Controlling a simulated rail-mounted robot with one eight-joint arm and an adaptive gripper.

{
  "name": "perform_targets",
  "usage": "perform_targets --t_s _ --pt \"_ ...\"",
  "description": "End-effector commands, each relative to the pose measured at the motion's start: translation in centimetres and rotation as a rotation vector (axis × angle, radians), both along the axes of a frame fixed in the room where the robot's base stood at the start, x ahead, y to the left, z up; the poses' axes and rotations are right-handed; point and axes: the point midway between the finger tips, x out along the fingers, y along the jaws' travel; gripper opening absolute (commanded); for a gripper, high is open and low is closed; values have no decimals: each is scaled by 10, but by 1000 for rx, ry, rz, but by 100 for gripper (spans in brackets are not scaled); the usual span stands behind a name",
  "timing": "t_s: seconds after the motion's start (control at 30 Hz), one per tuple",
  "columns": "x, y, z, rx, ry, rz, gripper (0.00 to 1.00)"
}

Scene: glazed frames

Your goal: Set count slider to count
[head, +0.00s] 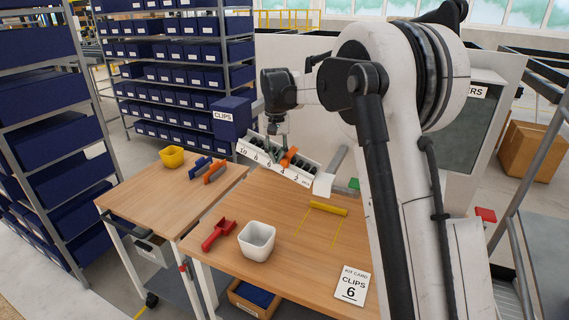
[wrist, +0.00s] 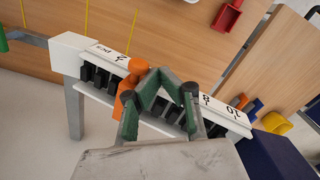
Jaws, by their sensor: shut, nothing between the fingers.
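The count slider is an orange knob (head: 289,157) on a white rail (head: 300,177) marked 10, 8, 6, 4, 2 and pcs. The wrist view also shows the orange slider (wrist: 137,68), between the visible 2 and 8 marks; the marks between are hidden by my fingers. It appears near 4, but I cannot tell its exact setting. My gripper (wrist: 160,74) is shut and empty, its green fingertips just to the right of the slider, on the higher-number side. I cannot tell whether they touch it. The kit card (head: 350,285) reads CLIPS 6.
A blue CLIPS bin (head: 231,117) stands behind the rail's left end. A white cup (head: 257,241), red scoop (head: 218,234) and yellow bar (head: 328,208) are on the front table. A yellow cup (head: 172,157) sits on the left table. The front table's middle is mostly clear.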

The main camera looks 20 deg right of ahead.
Motion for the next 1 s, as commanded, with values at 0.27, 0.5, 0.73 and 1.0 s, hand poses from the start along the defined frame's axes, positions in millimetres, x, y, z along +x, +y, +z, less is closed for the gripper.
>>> perform_targets --t_s 0.27,0.5,0.73,1.0 --pt "-6 -7 -3 -1 0 -1 0" --pt "-10 -12 -5 -1 0 -2 0" --pt "-14 -17 -7 -1 0 -2 0" --pt "-19 -23 -9 -1 0 -1 0"
